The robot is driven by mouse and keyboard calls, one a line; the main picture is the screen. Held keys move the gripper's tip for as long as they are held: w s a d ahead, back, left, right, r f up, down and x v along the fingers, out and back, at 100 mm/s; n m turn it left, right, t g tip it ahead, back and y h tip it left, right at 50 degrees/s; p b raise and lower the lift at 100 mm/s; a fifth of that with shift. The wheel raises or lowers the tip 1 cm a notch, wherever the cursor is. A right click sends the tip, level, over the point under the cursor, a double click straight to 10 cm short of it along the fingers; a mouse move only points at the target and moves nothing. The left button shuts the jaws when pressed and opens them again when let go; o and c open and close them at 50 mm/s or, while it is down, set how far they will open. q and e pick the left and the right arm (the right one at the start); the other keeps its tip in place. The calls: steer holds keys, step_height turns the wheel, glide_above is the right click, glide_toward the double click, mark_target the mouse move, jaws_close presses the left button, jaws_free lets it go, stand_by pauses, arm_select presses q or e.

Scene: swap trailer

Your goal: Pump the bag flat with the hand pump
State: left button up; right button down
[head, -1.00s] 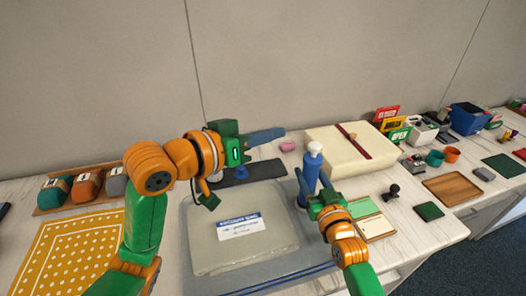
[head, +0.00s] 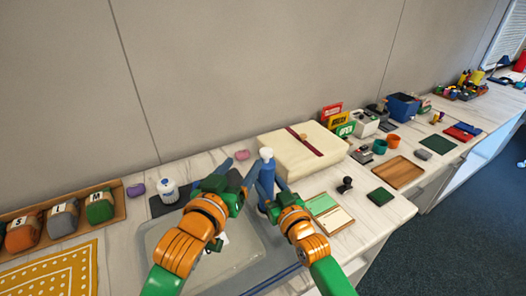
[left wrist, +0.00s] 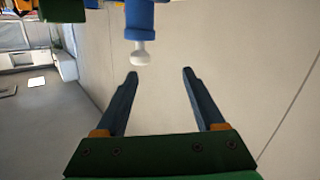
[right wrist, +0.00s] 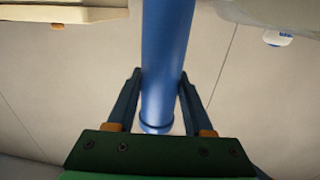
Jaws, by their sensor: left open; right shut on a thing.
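The hand pump is a blue cylinder (head: 266,184) with a white knob on top, roughly upright behind the bag's right side. My right gripper (head: 268,203) is shut around its body; the right wrist view shows the blue barrel (right wrist: 166,60) between the fingers. My left gripper (head: 239,171) is open and empty, just left of the pump's upper part. In the left wrist view the white knob (left wrist: 140,55) is ahead of the open fingers, near one tip.
A cream box (head: 285,150) with a dark red band stands behind the pump at right. A white jar (head: 167,190) stands left of my left gripper. A green-and-cream card set (head: 328,214) and a black stamp (head: 345,186) lie right. Rolled bundles (head: 62,219) fill a tray at left.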

mark_target(268, 148)
arm_select(q)
steer(key=shift+m+t, duration=0.6)
steer(key=shift+t, duration=0.2)
steer(key=w+d, duration=0.2)
steer(key=w, duration=0.1)
steer(key=w+d, duration=0.2)
steer(key=w, duration=0.1)
steer(key=w+d+f, duration=0.1)
steer(key=w+d, duration=0.1)
steer(key=w, duration=0.1)
steer(key=shift+w+d, duration=0.1)
steer(key=shift+w, duration=0.2)
steer(key=shift+c, duration=0.3)
jaws_close()
